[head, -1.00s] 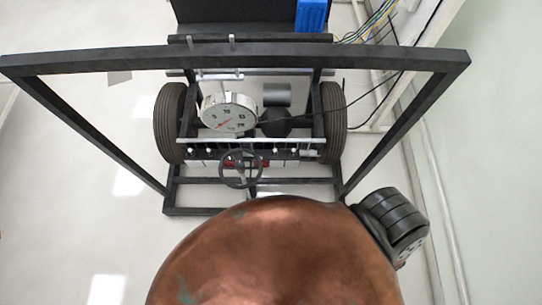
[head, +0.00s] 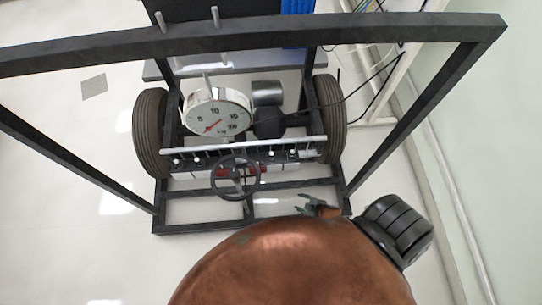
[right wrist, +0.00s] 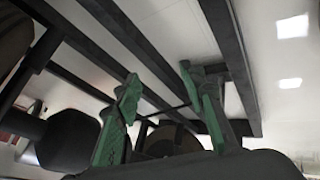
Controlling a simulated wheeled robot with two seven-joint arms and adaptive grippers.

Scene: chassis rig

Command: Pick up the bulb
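Several small pale round tips, possibly bulbs, sit along the front crossbar of the rig (head: 250,146) in the head view. They are too small to tell for sure which is the bulb. My right gripper (head: 315,205) shows low in the head view, in front of the rig's lower right frame corner and apart from the crossbar. In the right wrist view its two green fingers (right wrist: 158,78) stand wide apart with nothing between them. No bulb can be made out in the right wrist view. My left gripper is not in view.
A black frame (head: 260,35) spans over the rig. A steering wheel (head: 237,177), a round dial (head: 216,112), a left tyre (head: 151,132) and a right tyre (head: 330,118) surround the crossbar. Cables run at the upper right beside the wall (head: 490,150).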

